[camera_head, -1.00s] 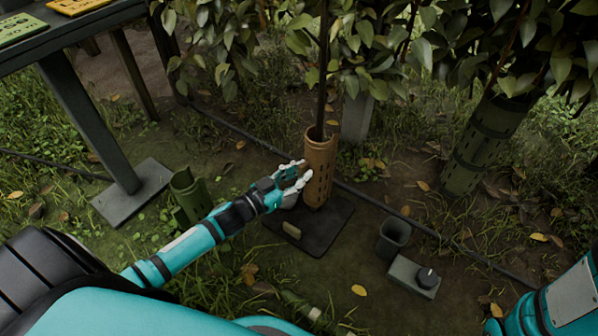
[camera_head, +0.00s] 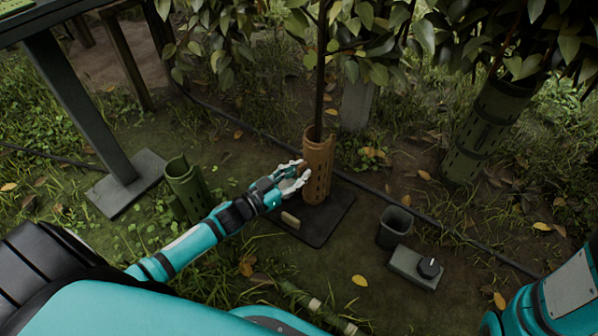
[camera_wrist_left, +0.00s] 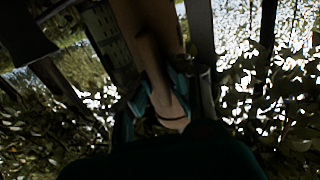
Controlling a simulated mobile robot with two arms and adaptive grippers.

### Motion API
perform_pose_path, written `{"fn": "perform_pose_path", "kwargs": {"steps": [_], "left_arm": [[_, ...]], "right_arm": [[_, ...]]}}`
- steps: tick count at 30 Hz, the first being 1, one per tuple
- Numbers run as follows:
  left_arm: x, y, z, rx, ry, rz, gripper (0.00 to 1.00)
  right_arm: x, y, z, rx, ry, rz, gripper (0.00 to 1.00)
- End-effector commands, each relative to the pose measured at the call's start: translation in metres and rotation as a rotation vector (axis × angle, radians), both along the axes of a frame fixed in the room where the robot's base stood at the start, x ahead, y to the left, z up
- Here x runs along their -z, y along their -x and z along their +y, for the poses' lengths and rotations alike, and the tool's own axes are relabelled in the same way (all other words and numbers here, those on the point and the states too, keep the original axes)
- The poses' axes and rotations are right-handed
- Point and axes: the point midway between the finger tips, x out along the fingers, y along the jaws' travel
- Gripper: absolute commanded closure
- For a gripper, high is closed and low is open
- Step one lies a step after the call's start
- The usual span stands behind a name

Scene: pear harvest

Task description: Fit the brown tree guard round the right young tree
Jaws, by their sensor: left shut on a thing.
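The brown tree guard (camera_head: 317,168) is an upright, slotted tube in the middle of the head view. My left gripper (camera_head: 297,178) is shut on its left side, and the brown surface also shows between the fingers in the dark left wrist view (camera_wrist_left: 152,40). A thin dark young tree trunk (camera_head: 321,70) runs down to the guard's top opening and appears to go inside it. The guard's lower end is by the back edge of a black mat (camera_head: 325,226); whether it touches is unclear. My right gripper is out of view.
Another tree at right has a dark green guard (camera_head: 485,130). A loose green guard (camera_head: 186,186) stands at left near a table (camera_head: 75,100). A grey cup (camera_head: 394,228) and a grey box with a black knob (camera_head: 413,266) are right of the mat. A dark hose (camera_head: 440,226) crosses the ground.

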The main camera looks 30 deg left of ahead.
Motion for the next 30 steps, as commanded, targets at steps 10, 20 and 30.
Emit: {"fn": "perform_pose_path", "kwargs": {"steps": [10,20,30], "left_arm": [[-0.001,0.0,0.0,0.0,0.0,-0.001,0.59],[-0.002,0.004,0.001,-0.001,0.0,0.002,0.59],[-0.011,0.03,0.004,0.0,0.002,0.002,0.59]], "right_arm": [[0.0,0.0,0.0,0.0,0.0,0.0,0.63],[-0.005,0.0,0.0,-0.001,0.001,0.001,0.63],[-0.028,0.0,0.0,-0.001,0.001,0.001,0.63]]}}
